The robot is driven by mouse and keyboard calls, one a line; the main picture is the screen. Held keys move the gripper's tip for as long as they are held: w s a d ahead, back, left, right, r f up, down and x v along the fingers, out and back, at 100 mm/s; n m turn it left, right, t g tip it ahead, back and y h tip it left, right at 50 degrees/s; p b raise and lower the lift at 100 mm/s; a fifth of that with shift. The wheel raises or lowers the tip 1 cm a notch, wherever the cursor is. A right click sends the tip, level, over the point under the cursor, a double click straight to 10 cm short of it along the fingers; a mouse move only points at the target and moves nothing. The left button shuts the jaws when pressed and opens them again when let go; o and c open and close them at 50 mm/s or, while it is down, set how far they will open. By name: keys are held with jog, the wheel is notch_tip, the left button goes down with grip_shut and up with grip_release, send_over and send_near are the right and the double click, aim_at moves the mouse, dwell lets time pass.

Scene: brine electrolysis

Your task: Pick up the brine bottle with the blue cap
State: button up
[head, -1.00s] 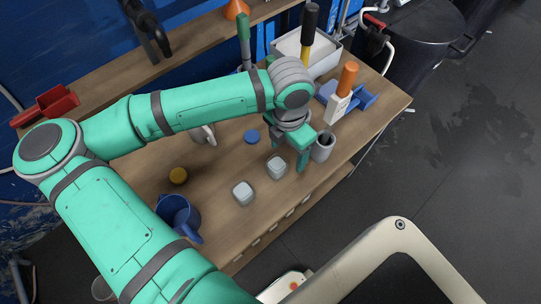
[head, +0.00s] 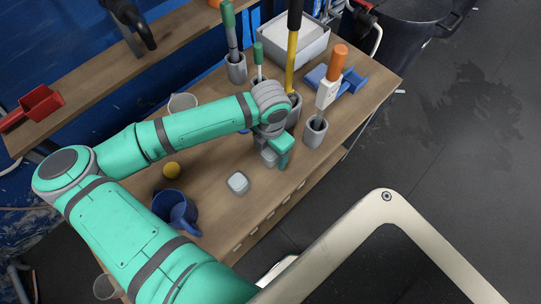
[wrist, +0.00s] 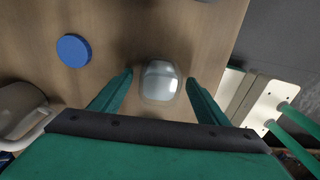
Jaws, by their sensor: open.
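A round blue disc, seemingly a cap seen from above, lies left of my gripper in the wrist view (wrist: 73,50); no bottle body shows below it. My gripper (wrist: 160,78) is open, its two green fingers on either side of a clear rounded container (wrist: 160,84) with a pale top and no blue cap. I cannot tell whether the fingers touch it. In the head view my gripper (head: 278,152) is over the bench beside a second, similar clear container (head: 238,183).
A grey holder with an orange-handled tool (head: 316,132) stands close right of my gripper. Other holders with tall tools (head: 236,68) stand behind. A blue jug (head: 174,208), a yellow disc (head: 171,170) and a pale jug (head: 183,103) are to the left. The bench's front edge is near.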

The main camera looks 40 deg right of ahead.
jog(key=shift+f, duration=0.4)
jog(key=shift+c, duration=0.4)
jog(key=c, duration=1.2)
jog(key=shift+w+r, duration=0.1)
